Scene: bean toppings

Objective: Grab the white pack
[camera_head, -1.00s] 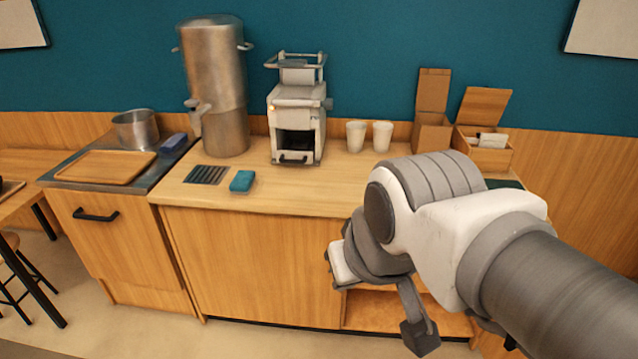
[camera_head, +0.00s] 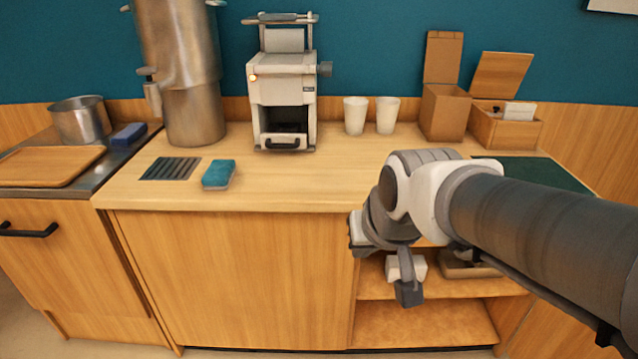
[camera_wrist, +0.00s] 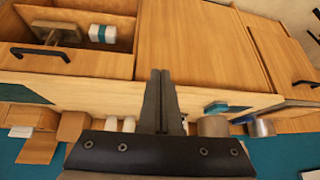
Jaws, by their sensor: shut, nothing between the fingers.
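A white pack with a teal band (camera_wrist: 103,33) rests in the open shelf compartment at the upper left of the wrist view. In the head view the white pack (camera_head: 419,267) shows on the upper shelf, partly hidden by my gripper's parts. My gripper (camera_wrist: 160,73) is shut and empty, its two dark fingers side by side. It is apart from the pack, which lies up and to the left of the fingertips in the wrist view.
The wooden counter (camera_head: 290,190) above holds a sponge (camera_head: 218,175), a white machine (camera_head: 283,92), two cups (camera_head: 355,115) and open boxes (camera_head: 445,112). The lower shelf (camera_head: 430,325) looks clear.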

